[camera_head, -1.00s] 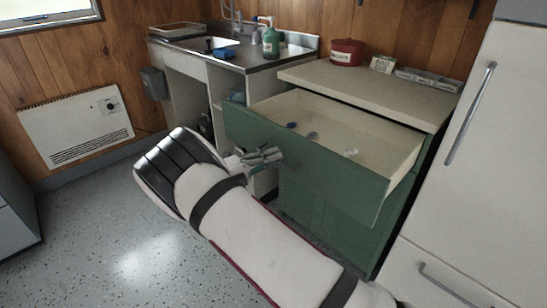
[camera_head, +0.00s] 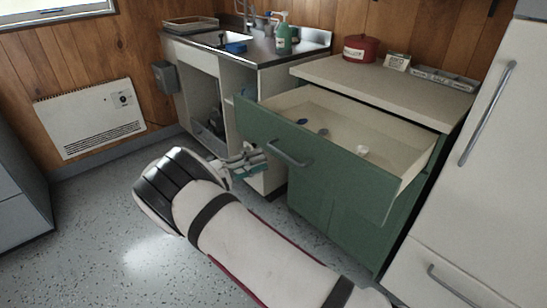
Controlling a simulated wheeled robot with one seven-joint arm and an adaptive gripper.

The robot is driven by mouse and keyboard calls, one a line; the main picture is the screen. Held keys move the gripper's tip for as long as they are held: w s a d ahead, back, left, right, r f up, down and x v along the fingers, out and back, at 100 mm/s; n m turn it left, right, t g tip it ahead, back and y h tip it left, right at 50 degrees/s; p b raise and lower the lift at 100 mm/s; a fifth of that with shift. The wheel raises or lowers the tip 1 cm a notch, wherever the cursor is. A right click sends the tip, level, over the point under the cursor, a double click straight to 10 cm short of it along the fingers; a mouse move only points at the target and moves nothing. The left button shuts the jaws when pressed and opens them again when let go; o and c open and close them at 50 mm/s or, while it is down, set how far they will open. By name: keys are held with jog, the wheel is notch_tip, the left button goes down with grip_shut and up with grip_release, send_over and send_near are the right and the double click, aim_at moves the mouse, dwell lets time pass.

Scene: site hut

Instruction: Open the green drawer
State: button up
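The green drawer (camera_head: 345,165) in the green cabinet (camera_head: 330,215) is pulled well out. Its pale inside shows, with a few small items (camera_head: 323,132) lying on its floor. The drawer's grey bar handle (camera_head: 289,154) is on its front and in plain view. My gripper (camera_head: 257,161) is just left of the handle and appears apart from it. The fingers are small and seen from behind my wrist, so how far they are spread is hard to make out. Nothing shows between them.
A beige counter (camera_head: 385,88) above the drawer holds a red tin (camera_head: 361,48), a small box (camera_head: 397,62) and a divided tray (camera_head: 444,79). A sink unit with a green bottle (camera_head: 283,36) stands left. A white fridge (camera_head: 465,180) is close right. Floor at left is free.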

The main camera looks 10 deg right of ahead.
jog(key=shift+v, duration=2.15)
jog(key=s+d+r+m+g+y, duration=0.4)
jog(key=d+r+m, duration=0.3)
jog(key=d+r, duration=0.15)
jog(key=s+d+r+m+g+y, duration=0.3)
jog(key=d+r+m, duration=0.35)
jog(key=d, duration=0.25)
jog(key=s+d+r+m+y, duration=0.3)
jog(key=s+d+m, duration=0.15)
jog(key=s, duration=0.25)
jog(key=s+d+r+m+y, duration=0.3)
jog(key=s+m, duration=0.2)
jog(key=s, duration=0.2)
jog(key=s+a+f+m+t+y, duration=0.2)
jog(key=s+m+y, duration=0.1)
jog(key=s+m, duration=0.65)
jog(key=s+a+f+m+t+y, duration=0.1)
jog(key=s+f+m+y, duration=0.15)
jog(key=s+m, duration=0.7)
jog(key=s+r+n+t+p, duration=0.3)
jog(key=r+n+p, duration=0.1)
jog(key=r+p, duration=1.7)
notch_tip(320, 180, up, 2)
jog(key=shift+s+r+t+y, duration=0.15)
jog(key=shift+s+t+y, duration=0.1)
jog(key=shift+t+y, duration=0.2)
